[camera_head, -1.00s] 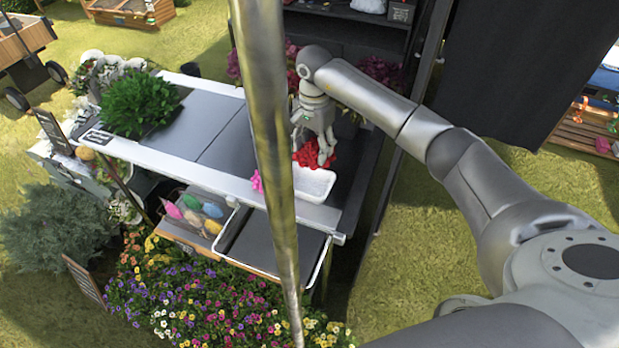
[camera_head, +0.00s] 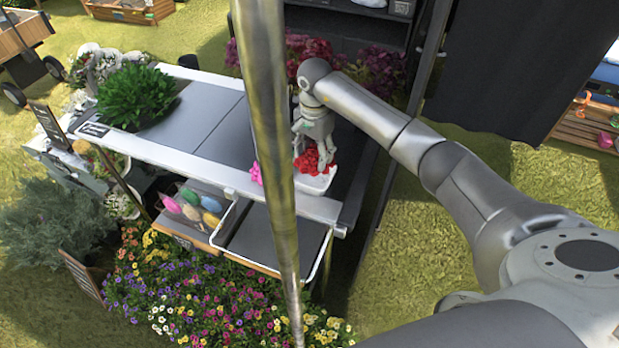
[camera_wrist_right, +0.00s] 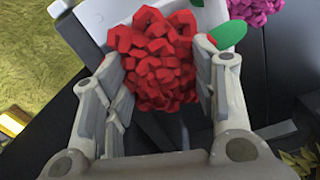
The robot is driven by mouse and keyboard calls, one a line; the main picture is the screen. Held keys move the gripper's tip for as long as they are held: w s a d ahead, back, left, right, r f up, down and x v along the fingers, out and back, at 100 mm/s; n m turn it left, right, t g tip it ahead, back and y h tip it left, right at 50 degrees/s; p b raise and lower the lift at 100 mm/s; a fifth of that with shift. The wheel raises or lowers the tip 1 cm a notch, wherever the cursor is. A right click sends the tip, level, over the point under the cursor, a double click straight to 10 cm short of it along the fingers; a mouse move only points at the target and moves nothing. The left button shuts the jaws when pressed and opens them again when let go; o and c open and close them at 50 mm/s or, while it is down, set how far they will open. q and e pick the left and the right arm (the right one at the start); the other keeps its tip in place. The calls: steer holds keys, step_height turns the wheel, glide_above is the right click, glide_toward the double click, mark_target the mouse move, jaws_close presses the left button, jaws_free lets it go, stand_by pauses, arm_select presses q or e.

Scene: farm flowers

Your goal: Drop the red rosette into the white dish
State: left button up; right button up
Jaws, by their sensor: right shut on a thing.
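The red rosette (camera_head: 314,159) is a bunched red flower. In the right wrist view the red rosette (camera_wrist_right: 157,60) sits between the two fingers of my right gripper (camera_wrist_right: 165,85), with a green leaf at its right. In the head view my right gripper (camera_head: 314,150) points down, shut on the rosette, over the white dish (camera_head: 316,184). The dish's front part shows below the rosette; its back is hidden by the gripper and rosette. In the wrist view part of the white dish (camera_wrist_right: 92,22) shows behind the rosette. I cannot tell whether rosette and dish touch. My left gripper is not in view.
A pink flower (camera_head: 256,172) lies left of the dish, partly behind a metal pole (camera_head: 268,120) crossing the view. A green plant (camera_head: 135,97) stands on the counter's left. The dark counter top (camera_head: 205,115) between is mostly clear. A compartment of coloured items (camera_head: 193,207) sits below the front edge.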

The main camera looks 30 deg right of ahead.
steer(key=o, duration=0.9)
step_height(320, 180, up, 12)
stand_by(0.3)
